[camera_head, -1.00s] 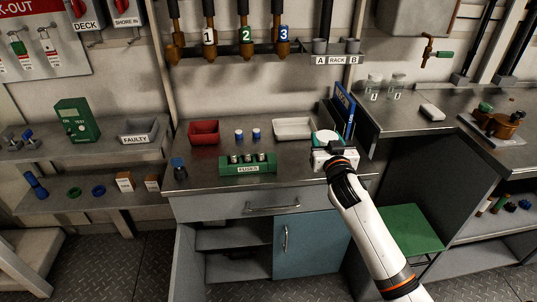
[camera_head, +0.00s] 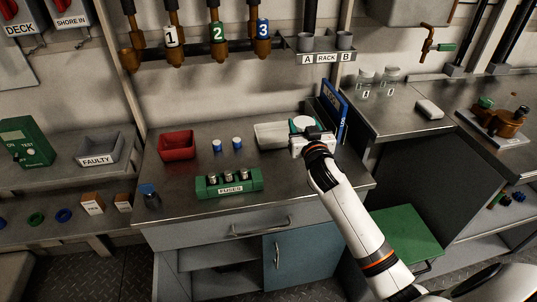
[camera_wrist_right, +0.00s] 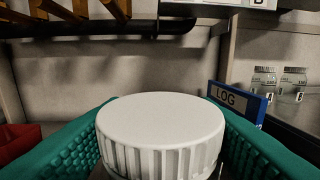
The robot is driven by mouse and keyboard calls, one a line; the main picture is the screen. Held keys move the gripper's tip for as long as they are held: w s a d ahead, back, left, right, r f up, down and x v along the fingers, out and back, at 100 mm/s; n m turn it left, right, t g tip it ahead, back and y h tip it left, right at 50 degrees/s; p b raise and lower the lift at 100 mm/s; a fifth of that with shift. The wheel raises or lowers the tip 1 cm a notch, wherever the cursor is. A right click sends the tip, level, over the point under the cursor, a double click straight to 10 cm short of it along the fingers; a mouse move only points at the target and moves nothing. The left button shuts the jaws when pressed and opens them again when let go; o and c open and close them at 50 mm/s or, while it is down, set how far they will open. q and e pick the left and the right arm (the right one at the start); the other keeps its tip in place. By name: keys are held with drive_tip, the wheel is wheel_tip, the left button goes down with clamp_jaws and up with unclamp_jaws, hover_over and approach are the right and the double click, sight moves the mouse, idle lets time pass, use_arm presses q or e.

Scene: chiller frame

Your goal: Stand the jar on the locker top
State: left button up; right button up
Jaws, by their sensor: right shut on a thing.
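The jar (camera_wrist_right: 160,135) has a wide white ribbed lid. In the right wrist view it sits between the green padded fingers of my right gripper, which is shut on it. The jar's body below the lid is hidden. In the head view my right gripper (camera_head: 304,124) is at the right end of the steel bench top, in front of the blue log binder. I cannot tell how far the jar is above the surface. The steel top (camera_head: 300,187) covers a grey cabinet with a drawer and blue door; I cannot tell whether this is the locker. My left gripper is not in view.
A white tray (camera_head: 268,139) lies just left of my gripper. A blue log binder (camera_head: 341,118) stands behind it to the right. A green fuse block (camera_head: 229,184), red bin (camera_head: 177,146) and blue-capped bottle (camera_head: 150,197) occupy the top. Its front right part is clear.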

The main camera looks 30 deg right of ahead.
drive_tip(key=f, duration=0.2)
drive_tip(key=s+f, duration=0.1)
drive_tip(key=f, duration=0.1)
drive_tip(key=shift+a+f, duration=0.1)
drive_tip(key=shift+a, duration=0.05)
drive_tip(key=shift+w+f+b, duration=0.15)
drive_tip(key=shift+f+b, duration=0.5)
drive_tip(key=shift+f, duration=1.45)
drive_tip(key=shift+f, duration=0.1)
drive_tip(key=o, duration=1.2)
